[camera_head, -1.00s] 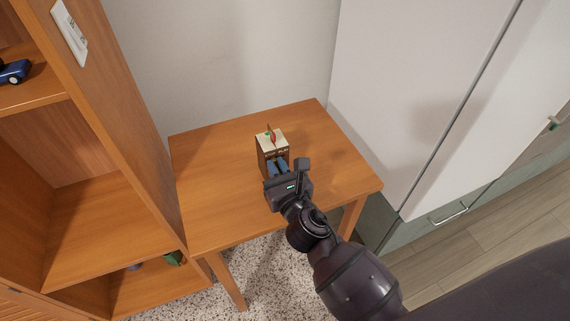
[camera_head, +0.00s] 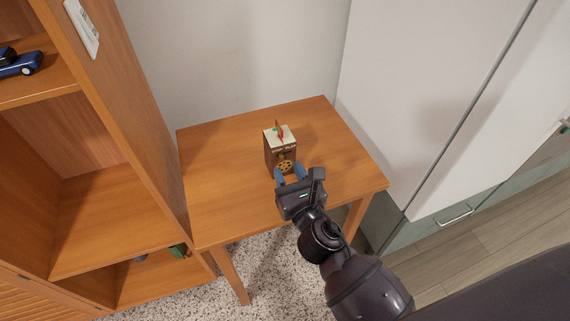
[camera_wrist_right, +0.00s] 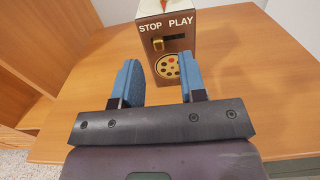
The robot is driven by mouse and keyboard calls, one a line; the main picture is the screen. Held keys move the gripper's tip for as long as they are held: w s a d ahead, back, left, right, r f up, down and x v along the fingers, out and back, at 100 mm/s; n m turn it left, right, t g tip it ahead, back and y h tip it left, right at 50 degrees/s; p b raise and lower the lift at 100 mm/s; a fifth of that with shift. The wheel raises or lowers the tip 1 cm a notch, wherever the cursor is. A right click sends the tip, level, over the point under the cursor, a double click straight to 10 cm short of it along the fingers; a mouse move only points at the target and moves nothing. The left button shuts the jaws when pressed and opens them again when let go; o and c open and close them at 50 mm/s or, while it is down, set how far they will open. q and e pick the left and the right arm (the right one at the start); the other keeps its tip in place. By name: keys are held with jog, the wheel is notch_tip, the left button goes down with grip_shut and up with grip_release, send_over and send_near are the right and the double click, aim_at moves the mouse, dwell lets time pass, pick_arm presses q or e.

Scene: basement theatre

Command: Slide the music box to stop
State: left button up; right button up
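The music box (camera_head: 269,154) stands upright on the wooden table, with a cream top and brown sides; it also shows in the right wrist view (camera_wrist_right: 182,18). Its front reads STOP at left and PLAY at right. Below the words, a slider knob (camera_wrist_right: 158,44) sits toward the left, on the STOP side of its slot. A round gold speaker disc (camera_wrist_right: 167,67) is below. My right gripper (camera_head: 290,174) is open and empty in front of the box, its blue fingers (camera_wrist_right: 160,72) apart and clear of the knob. My left gripper is out of view.
The wooden table (camera_head: 220,195) is otherwise bare around the box. A wooden shelf unit (camera_head: 115,215) with a blue toy car (camera_head: 20,64) stands at left. A white cabinet (camera_head: 415,85) stands close at right, and a wall is behind.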

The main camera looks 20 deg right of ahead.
jog(key=s, duration=0.7)
jog(key=shift+s+b, duration=0.3)
jog(key=shift+d, duration=0.1)
